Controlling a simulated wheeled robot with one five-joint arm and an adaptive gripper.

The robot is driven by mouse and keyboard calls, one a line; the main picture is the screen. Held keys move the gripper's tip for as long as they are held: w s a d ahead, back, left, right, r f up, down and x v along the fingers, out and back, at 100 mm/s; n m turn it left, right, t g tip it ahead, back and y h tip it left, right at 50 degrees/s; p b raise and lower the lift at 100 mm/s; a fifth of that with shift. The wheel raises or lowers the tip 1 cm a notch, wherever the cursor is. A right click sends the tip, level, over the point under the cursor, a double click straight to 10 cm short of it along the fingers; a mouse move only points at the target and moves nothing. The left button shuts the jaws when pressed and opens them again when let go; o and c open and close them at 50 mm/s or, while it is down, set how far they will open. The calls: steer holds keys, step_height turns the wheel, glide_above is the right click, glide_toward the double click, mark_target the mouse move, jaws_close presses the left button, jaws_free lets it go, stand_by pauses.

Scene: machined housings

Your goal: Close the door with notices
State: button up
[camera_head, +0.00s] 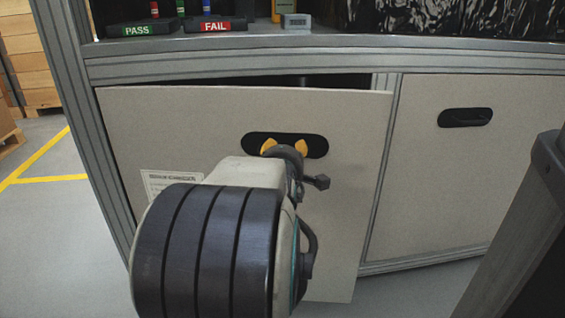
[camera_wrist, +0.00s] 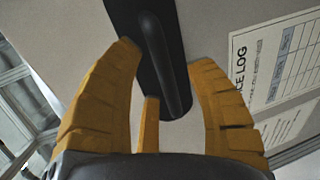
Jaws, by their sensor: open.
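The door with notices (camera_head: 350,130) is a light grey panel, standing ajar, with a dark gap along its top and its right edge out from the frame. A white notice sheet (camera_head: 172,183) is on its lower left, partly hidden by my arm; it also shows in the wrist view (camera_wrist: 285,65). The door's black oval handle (camera_head: 318,146) lies straight ahead of my gripper (camera_head: 284,147). In the wrist view the open yellow fingers (camera_wrist: 165,85) stand either side of the handle's black bar (camera_wrist: 165,60). I cannot tell whether they touch it.
A second grey door (camera_head: 480,170) with a black handle (camera_head: 465,117) sits flush to the right. The bench above holds green PASS (camera_head: 143,29) and red FAIL (camera_head: 215,26) signs. A dark post (camera_head: 520,220) stands at lower right. Floor at left is clear.

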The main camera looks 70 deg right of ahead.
steer(key=v, duration=1)
steer(key=shift+a, duration=0.2)
steer(key=shift+s, duration=0.1)
